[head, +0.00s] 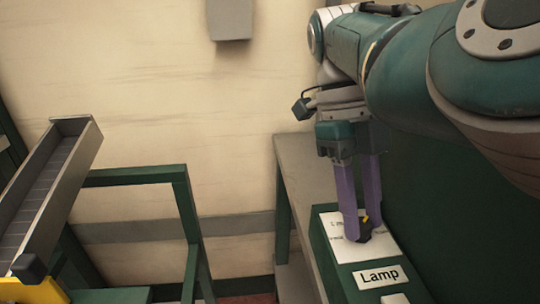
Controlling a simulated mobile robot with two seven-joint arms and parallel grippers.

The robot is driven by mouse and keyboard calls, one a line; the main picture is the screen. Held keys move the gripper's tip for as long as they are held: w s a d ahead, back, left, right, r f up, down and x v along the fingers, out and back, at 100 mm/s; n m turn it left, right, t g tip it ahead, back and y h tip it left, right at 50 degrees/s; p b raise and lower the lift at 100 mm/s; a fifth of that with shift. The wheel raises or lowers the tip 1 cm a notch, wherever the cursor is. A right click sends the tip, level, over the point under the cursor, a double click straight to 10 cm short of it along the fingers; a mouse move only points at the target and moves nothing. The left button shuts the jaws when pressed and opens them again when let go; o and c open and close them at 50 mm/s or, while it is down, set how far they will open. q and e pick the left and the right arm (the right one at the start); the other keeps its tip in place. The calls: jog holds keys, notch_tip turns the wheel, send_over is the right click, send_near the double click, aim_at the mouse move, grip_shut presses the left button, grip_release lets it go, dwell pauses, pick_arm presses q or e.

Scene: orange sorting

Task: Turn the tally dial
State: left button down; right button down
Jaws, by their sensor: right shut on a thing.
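The tally dial (366,232) is a small black knob with a yellow mark, on a white plate (346,248) on top of a green box (342,276). My right gripper (358,228) comes down from above, its two purple fingers shut on the dial. The fingers hide part of the dial and some of the print on the plate. My left gripper is not in view.
A grey bench (302,165) runs beside the green box. A grey tilted chute (52,190) and a green frame (185,205) stand at the left. A grey box (230,20) hangs on the pale wall. Open space lies between frame and bench.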

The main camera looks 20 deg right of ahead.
aim_at(341, 219)
jog(key=c, duration=0.6)
grip_release()
jog(key=shift+o, duration=0.2)
jog(key=v, duration=0.9)
jog(key=shift+w+r+p, duration=0.2)
jog(key=shift+r+p, duration=0.1)
jog(key=shift+r, duration=0.1)
